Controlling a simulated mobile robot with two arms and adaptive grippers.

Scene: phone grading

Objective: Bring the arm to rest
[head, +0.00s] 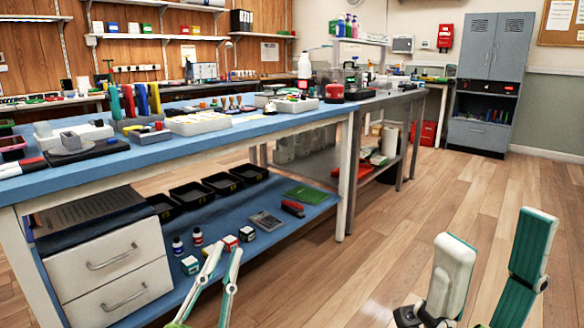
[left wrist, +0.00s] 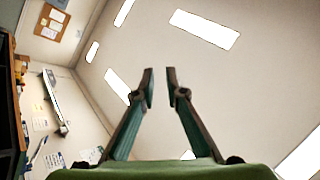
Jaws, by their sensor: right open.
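My left gripper (head: 227,252) points upward in front of the workbench's lower shelf in the head view. Its two thin fingers stand apart with nothing between them. In the left wrist view the fingers (left wrist: 160,75) show a gap at the tips, with only the ceiling behind. My right gripper (head: 494,238) stands at the lower right of the head view over the wooden floor. Its two thick fingers, one pale and one green, are wide apart and empty.
The blue-topped workbench (head: 230,140) holds trays, tools and small boxes. Its lower shelf (head: 265,215) carries black bins, small bottles and boxes just behind my left gripper. A white drawer unit (head: 112,265) stands at the left. The wooden floor (head: 400,235) at the right is clear.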

